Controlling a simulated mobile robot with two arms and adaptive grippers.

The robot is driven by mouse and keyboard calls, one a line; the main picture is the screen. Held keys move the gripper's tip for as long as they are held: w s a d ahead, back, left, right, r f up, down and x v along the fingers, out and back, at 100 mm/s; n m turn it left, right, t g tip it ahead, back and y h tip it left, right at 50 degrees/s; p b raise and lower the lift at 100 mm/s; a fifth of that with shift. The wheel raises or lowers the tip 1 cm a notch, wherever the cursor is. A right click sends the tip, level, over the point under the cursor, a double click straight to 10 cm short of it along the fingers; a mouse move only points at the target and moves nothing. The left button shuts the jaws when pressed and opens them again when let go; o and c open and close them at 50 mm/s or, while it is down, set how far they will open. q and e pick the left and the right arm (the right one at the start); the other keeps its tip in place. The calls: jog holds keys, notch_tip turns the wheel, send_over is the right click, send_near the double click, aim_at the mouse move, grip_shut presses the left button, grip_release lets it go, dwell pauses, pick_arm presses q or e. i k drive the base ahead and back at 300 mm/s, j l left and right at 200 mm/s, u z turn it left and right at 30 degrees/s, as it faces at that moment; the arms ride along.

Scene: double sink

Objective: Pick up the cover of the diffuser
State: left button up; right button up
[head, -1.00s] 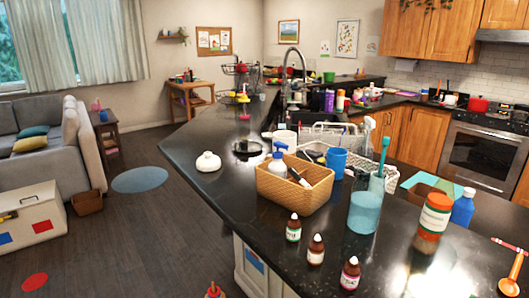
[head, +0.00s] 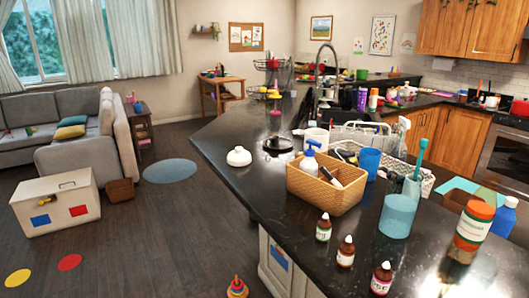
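A white dome-shaped piece with a small knob on top (head: 239,157), which looks like the diffuser cover, sits on the dark counter (head: 228,187) near its left edge. A dark round piece (head: 278,145) lies behind it to the right, apart from it; I cannot tell for sure whether it is the diffuser's base. Neither of my grippers is in view.
A wicker basket (head: 316,190) holding a pump bottle (head: 309,158) stands right of the dome. Several small dropper bottles (head: 345,252), a teal cup (head: 397,216) and an orange-capped jar (head: 474,225) stand nearer. Counter around the dome is clear. Open floor (head: 160,235) lies left.

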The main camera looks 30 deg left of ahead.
aim_at(239, 156)
jog(key=i+j, duration=0.15)
jog(key=j, duration=0.3)
jog(key=i+j+z, duration=0.1)
jog(key=j, duration=0.35)
jog(key=i+j, duration=0.15)
jog(key=j, duration=0.35)
jog(key=i+j+z, duration=0.1)
jog(key=j, duration=0.35)
jog(key=i+j, duration=0.1)
jog(key=j, duration=0.35)
jog(key=z, duration=0.05)
